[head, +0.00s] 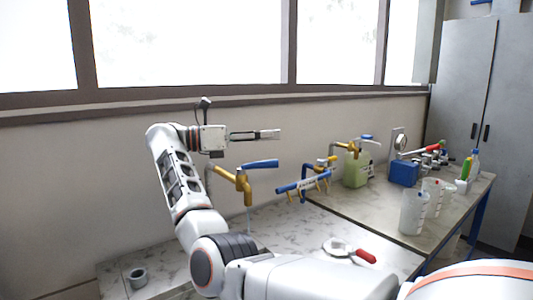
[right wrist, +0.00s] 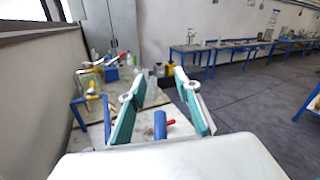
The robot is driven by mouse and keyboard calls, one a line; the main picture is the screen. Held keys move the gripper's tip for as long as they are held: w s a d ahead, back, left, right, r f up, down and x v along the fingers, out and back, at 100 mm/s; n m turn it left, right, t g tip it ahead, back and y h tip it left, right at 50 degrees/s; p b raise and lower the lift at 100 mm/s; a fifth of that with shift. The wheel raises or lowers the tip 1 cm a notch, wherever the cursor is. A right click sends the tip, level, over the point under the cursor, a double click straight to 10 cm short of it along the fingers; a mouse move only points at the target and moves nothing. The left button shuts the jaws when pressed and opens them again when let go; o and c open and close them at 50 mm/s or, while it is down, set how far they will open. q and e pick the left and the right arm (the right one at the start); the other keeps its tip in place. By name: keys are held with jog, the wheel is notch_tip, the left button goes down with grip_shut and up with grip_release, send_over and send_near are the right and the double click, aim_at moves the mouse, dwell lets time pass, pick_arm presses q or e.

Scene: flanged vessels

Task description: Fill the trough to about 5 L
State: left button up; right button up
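A brass tap (head: 240,182) with a blue lever (head: 261,163) stands at the wall in the head view. A thin pale stream (head: 249,218) shows below its spout and runs down behind my arm. I cannot make out the trough or its level; my right arm covers that part of the bench. My right gripper (head: 270,134) is above the lever, apart from it, pointing right. The right wrist view shows its teal-lined fingers (right wrist: 160,82) spread and empty, with a blue cylinder-like part (right wrist: 160,125) beyond them, perhaps the lever. My left gripper is out of view.
A blue-handled row of small taps (head: 303,184) is right of the tap. A red-handled round pan or strainer (head: 338,247) lies on the bench. Clear measuring jugs (head: 413,213), a green canister (head: 356,170) and a blue box (head: 403,173) stand farther right. A grey ring (head: 137,278) is front left.

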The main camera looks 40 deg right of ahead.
jog(key=shift+r, duration=0.9)
